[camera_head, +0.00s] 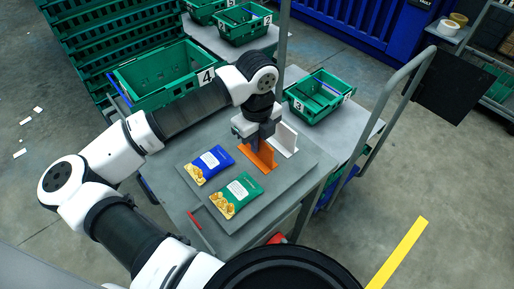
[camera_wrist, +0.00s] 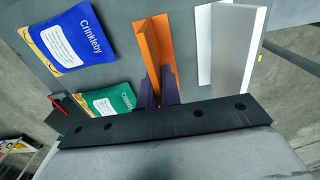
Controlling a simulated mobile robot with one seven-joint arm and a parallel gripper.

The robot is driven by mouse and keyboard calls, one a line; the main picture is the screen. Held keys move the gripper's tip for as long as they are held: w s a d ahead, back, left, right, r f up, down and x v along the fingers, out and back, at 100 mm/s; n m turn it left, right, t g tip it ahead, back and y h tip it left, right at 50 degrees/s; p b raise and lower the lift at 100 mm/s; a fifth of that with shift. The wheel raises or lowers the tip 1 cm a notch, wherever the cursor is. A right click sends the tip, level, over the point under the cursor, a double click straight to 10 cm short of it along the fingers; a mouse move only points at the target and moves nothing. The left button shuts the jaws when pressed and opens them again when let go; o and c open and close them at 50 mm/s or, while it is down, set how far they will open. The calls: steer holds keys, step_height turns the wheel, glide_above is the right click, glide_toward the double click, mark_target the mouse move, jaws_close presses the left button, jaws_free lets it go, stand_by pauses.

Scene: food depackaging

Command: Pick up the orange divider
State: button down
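The orange divider (camera_head: 260,158) stands upright on a grey board, right of two snack bags. In the wrist view the divider (camera_wrist: 152,45) runs up the middle, a tall plate on a flat base. My gripper (camera_head: 262,138) is over the divider, pointing down. In the wrist view its two dark purple fingers (camera_wrist: 161,92) are close together, one on each side of the divider's plate, and look shut on it. The near end of the divider is hidden by the fingers and the gripper body. It appears to rest on the board.
A white divider (camera_head: 286,138) stands just right of the orange one. A blue bag (camera_head: 210,163) and a green bag (camera_head: 236,195) lie to the left. Green crates (camera_head: 160,75) stand behind, with crate 3 (camera_head: 318,97) to the right. A metal cart rail (camera_head: 400,85) rises at the right.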

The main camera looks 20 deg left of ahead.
steer(key=shift+r, duration=0.15)
step_height(320, 180, up, 20)
steer(key=b, duration=0.3)
stand_by(0.4)
